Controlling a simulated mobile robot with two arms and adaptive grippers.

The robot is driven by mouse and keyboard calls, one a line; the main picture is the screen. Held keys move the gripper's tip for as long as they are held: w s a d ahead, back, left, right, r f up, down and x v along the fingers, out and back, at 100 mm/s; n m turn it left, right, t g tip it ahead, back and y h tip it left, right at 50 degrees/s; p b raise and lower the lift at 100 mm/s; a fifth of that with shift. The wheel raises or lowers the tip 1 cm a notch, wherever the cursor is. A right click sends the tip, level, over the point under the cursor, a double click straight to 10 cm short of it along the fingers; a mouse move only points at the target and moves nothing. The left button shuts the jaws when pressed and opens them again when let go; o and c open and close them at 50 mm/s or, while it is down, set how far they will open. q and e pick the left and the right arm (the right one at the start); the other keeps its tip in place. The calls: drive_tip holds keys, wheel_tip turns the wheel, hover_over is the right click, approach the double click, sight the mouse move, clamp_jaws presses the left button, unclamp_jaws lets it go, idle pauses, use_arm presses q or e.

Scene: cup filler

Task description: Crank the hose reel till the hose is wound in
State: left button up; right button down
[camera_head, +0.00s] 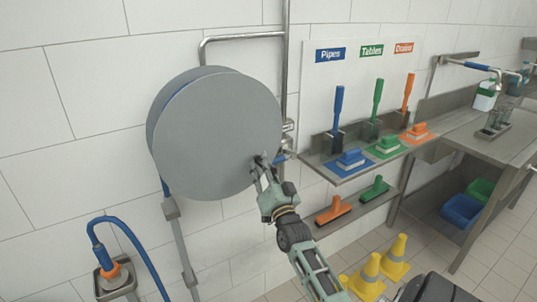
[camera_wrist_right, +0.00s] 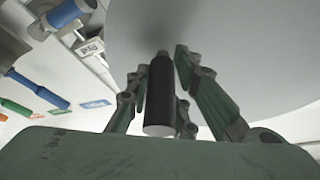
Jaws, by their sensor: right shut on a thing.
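The hose reel (camera_head: 215,130) is a large grey disc on the white tiled wall, left of centre in the head view. Its face also fills the upper right of the right wrist view (camera_wrist_right: 250,50). The crank handle (camera_wrist_right: 160,95) is a dark cylinder with a pale end, standing out from the disc. My right gripper (camera_head: 262,170) is at the lower right of the disc, shut on the handle, with fingers on both sides of it. The blue hose (camera_head: 135,240) hangs below the reel and loops to a nozzle with an orange collar at lower left. My left gripper is not in view.
A metal pipe (camera_head: 285,60) runs down the wall right of the reel. A shelf (camera_head: 340,178) with coloured brushes is close to my right gripper. Yellow cones (camera_head: 370,270) stand on the floor below. A steel bench (camera_head: 490,145) is at right.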

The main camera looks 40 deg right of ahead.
sight(242, 171)
drive_tip(key=a+f+m+g, duration=0.1)
drive_tip(key=m, duration=0.1)
drive_tip(key=a+f+m+g+h+p, duration=0.1)
drive_tip(key=a+m, duration=0.1)
drive_tip(key=m, duration=0.1)
drive_tip(key=w+a+f+m+h+p, duration=0.1)
drive_tip(key=a+f+m, duration=0.1)
drive_tip(key=shift+w+a+g, duration=0.1)
drive_tip(key=shift+g, duration=0.3)
drive_tip(key=shift+w+a+f+p, duration=0.15)
drive_tip(key=shift+a+f+p, duration=0.2)
drive_tip(key=shift+a, duration=0.3)
drive_tip(key=shift+a, duration=0.15)
drive_tip(key=c, duration=1.9)
unclamp_jaws()
drive_tip(key=shift+c, duration=0.2)
drive_tip(key=o, duration=0.3)
drive_tip(key=shift+r, duration=0.2)
drive_tip(key=shift+v, duration=3.7)
drive_tip(key=shift+o, duration=0.4)
